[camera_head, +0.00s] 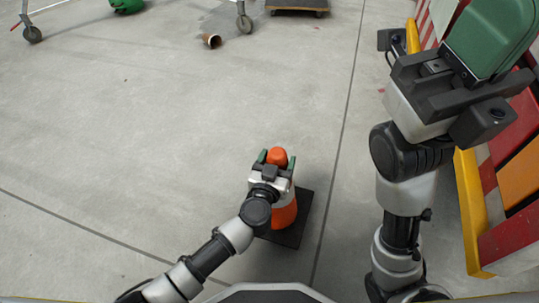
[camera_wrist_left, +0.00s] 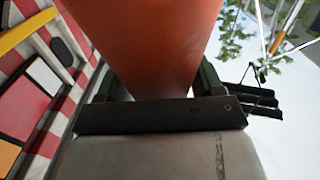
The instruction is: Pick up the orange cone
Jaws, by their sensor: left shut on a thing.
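The orange cone (camera_head: 284,215) has a white band and a dark square base (camera_head: 293,234) that appears to rest on the grey floor. My left gripper (camera_head: 276,158) is shut on the upper part of the cone, with its green fingers on both sides of the orange tip. In the left wrist view the cone (camera_wrist_left: 150,40) fills the top middle, between the fingers (camera_wrist_left: 160,85). My arm hides part of the cone's left side. My right gripper (camera_head: 490,40) is raised at the top right; its fingertips are partly cut off, and I cannot tell its opening.
A red, yellow and white striped structure (camera_head: 510,170) stands along the right edge, near my right arm. A brown cup-like object (camera_head: 211,41) lies on the floor at the back. Cart wheels (camera_head: 244,23) and a wooden dolly (camera_head: 297,5) are at the top.

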